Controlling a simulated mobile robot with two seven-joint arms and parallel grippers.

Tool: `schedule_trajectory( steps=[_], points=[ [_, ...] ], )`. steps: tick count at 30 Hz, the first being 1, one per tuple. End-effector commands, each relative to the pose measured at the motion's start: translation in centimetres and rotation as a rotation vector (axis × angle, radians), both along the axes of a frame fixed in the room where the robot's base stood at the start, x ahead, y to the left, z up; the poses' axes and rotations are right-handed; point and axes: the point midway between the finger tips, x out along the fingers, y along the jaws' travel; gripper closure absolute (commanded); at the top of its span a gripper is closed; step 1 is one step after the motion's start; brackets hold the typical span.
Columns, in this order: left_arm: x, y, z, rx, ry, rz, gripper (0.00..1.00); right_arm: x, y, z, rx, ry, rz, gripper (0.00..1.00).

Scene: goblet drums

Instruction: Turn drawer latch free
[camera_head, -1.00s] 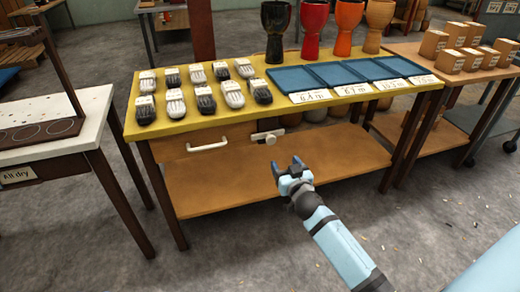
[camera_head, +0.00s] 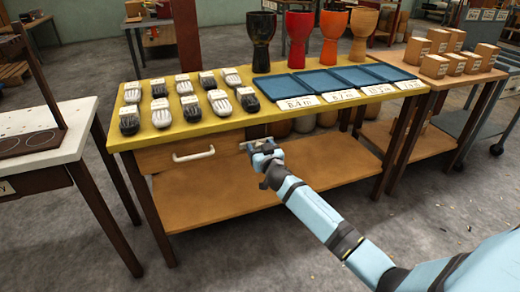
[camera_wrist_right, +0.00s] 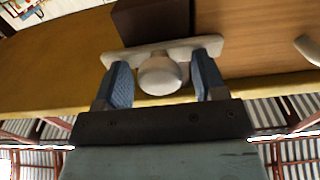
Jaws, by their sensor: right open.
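The drawer latch is a pale flat bar with a round knob (camera_wrist_right: 160,76), seen in the right wrist view on the front of the yellow table. In the head view, the latch bar (camera_head: 246,145) is mostly hidden by my right gripper (camera_head: 264,150). The bar reaches across the edge of the wooden drawer (camera_head: 160,160) onto a darker block (camera_wrist_right: 150,20). My right gripper is open, with one blue finger on each side of the knob; I cannot tell whether they touch it. The drawer looks closed and has a white handle (camera_head: 194,154). My left gripper is not in view.
The yellow tabletop (camera_head: 203,120) holds several brushes, blue trays (camera_head: 335,80) with cards, and goblet drums (camera_head: 299,40) at the back. A lower wooden shelf (camera_head: 225,195) lies beneath. Grey floor in front is clear.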

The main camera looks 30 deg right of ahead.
Motion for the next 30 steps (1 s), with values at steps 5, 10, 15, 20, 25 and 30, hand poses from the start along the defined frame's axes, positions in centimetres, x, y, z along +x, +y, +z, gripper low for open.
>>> schedule_trajectory(
  steps=[5, 10, 15, 20, 25, 30],
  points=[
    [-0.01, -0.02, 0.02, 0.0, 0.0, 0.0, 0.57, -0.02, 0.03, -0.01, 0.0, 0.0, 0.0, 0.38],
    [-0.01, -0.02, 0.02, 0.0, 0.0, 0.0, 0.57, -0.03, 0.03, -0.02, 0.0, 0.0, 0.0, 0.77],
    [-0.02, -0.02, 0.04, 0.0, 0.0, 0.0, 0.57, -0.04, 0.04, -0.02, -0.002, 0.001, 0.0, 0.84],
    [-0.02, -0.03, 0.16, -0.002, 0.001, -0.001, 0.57, -0.06, 0.06, -0.01, -0.025, 0.007, 0.0, 0.84],
    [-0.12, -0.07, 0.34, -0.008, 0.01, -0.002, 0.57, -0.06, 0.15, 0.02, -0.096, 0.024, 0.001, 0.84],
    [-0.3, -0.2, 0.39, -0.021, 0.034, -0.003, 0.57, -0.07, 0.15, 0.05, -0.219, 0.054, 0.0, 0.84]
  ],
)
